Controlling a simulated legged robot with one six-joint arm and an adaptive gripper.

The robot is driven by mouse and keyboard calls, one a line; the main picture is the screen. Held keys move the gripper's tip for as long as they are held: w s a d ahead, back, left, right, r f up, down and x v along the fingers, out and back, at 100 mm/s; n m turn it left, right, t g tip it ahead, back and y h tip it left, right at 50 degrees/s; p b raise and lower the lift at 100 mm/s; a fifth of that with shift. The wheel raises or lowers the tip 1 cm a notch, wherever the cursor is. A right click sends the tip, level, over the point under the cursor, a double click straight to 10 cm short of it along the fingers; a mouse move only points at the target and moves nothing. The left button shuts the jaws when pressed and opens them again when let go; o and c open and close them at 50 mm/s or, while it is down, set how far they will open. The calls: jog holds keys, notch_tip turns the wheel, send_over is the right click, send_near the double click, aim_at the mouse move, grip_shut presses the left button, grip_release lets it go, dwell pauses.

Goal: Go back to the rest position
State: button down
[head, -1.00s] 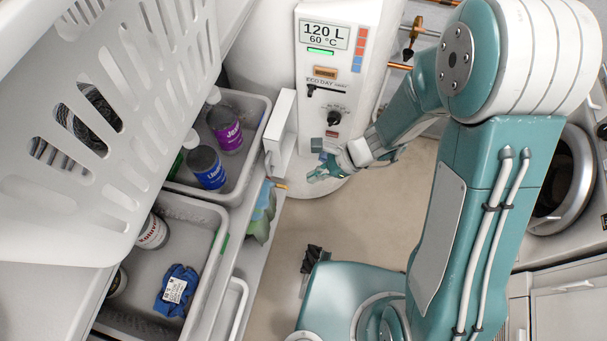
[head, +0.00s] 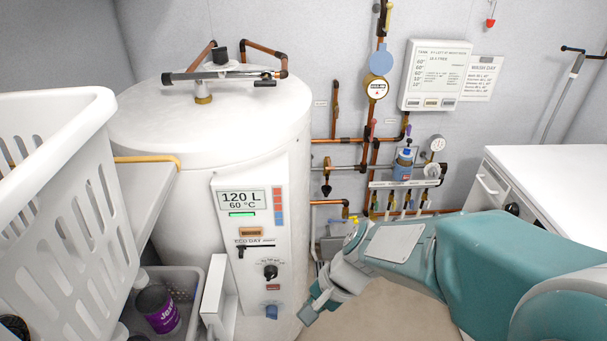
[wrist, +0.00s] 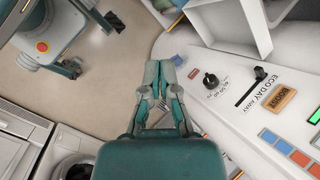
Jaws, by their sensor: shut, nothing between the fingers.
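My gripper (head: 318,303) is at the lower middle of the head view, just right of the white water heater's (head: 215,140) control panel. In the wrist view my gripper (wrist: 161,72) points away from the camera, with its two teal fingers together and nothing between them. The floor and the heater's panel (wrist: 245,95) lie beyond and beside it. I cannot tell the exact gap between the gripper and the panel.
A white laundry basket (head: 70,190) and a grey bin (head: 190,285) with a purple-labelled bottle (head: 158,309) stand at left. Copper pipes and a gauge (head: 377,88) run along the back wall. A white cabinet (head: 560,190) stands at right. Floor is open in the wrist view (wrist: 115,75).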

jog(key=s+d+r+n+t+h, duration=0.2)
jog(key=d+r+n+t+h, duration=0.1)
jog(key=d+r, duration=0.4)
jog(key=s+d+r+n+t+h, duration=0.3)
jog(key=d+r, duration=0.3)
jog(key=d, duration=0.2)
jog(key=shift+s+r+n+t, duration=0.2)
jog(key=shift+r+n+t, duration=0.1)
jog(key=shift+r+n, duration=0.1)
dwell(1.5)
